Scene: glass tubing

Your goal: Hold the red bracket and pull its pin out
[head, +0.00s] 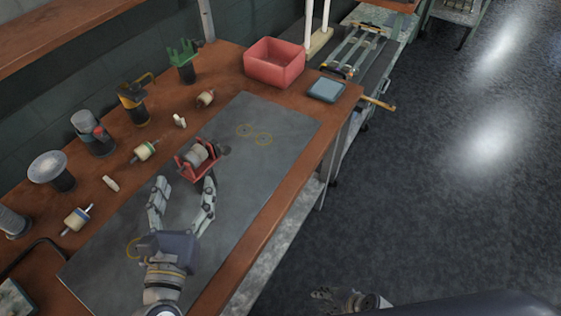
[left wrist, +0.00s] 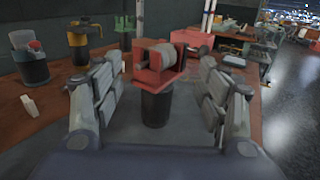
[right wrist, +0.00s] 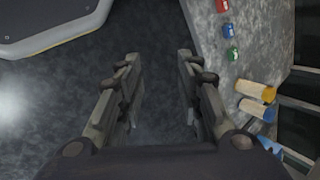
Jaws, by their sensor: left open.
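The red bracket (head: 184,167) stands on the grey mat, with a pale grey roller (head: 197,154) between its sides. A dark knob, seemingly the end of the pin (head: 225,150), sticks out on the right. In the left wrist view the bracket (left wrist: 148,77) sits on a dark upright post (left wrist: 155,108). My left gripper (head: 186,184) is open, with its fingers on either side of the post and bracket and visible gaps in the left wrist view (left wrist: 158,80). My right gripper (right wrist: 158,57) is open and empty above the floor, away from the bench; it shows low in the head view (head: 326,297).
The grey mat (head: 268,118) carries yellow rings and is clear right of the bracket. Along the back stand a green holder (head: 183,62), a yellow-and-black tool (head: 133,102) and other tools. A pink bin (head: 275,65) and a blue-grey box (head: 325,90) stand at the far end.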

